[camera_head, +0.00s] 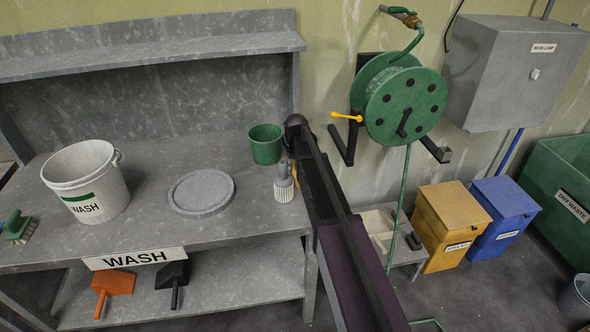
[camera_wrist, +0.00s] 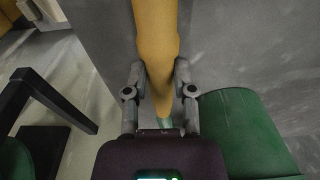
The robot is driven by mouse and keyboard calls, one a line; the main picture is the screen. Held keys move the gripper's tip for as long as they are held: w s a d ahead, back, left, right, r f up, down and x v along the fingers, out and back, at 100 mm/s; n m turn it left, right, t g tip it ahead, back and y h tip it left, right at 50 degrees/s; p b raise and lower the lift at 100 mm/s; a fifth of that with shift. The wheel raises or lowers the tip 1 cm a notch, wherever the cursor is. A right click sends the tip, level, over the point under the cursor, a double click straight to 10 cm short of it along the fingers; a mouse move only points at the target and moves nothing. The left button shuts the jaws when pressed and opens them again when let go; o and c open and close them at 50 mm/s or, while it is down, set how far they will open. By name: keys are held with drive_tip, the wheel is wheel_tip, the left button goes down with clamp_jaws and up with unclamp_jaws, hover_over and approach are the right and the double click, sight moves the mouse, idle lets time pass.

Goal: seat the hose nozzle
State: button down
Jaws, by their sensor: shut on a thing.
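In the wrist view my gripper (camera_wrist: 158,82) is shut on a long yellow thing (camera_wrist: 156,35), which looks like the hose nozzle. It runs between the two fingers, with a small pale green part (camera_wrist: 164,123) below it. In the head view my arm reaches up to the bench's right end and hides most of the gripper; a sliver of yellow (camera_head: 295,173) shows beside it. I cannot make out the nozzle's seat.
On the grey bench (camera_head: 145,225) stand a green pail (camera_head: 266,145), a grey-white brush-like thing (camera_head: 297,186), a round grey disc (camera_head: 201,193) and a white WASH pail (camera_head: 92,183). Yellow (camera_head: 449,228) and blue (camera_head: 501,218) bins stand right of my arm.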

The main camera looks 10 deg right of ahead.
drive_tip(key=shift+r, duration=0.1)
wheel_tip(320, 180, up, 3)
drive_tip(key=p, duration=0.3)
drive_tip(key=shift+r, duration=0.15)
drive_tip(key=shift+s+r+p, duration=0.2)
drive_tip(key=shift+r+p, duration=0.05)
drive_tip(key=shift+p, duration=0.3)
drive_tip(key=s, duration=1)
drive_tip(key=s+d+r+p, duration=0.1)
drive_tip(key=s, duration=0.4)
drive_tip(key=shift+s, duration=0.3)
drive_tip(key=shift+d, duration=0.2)
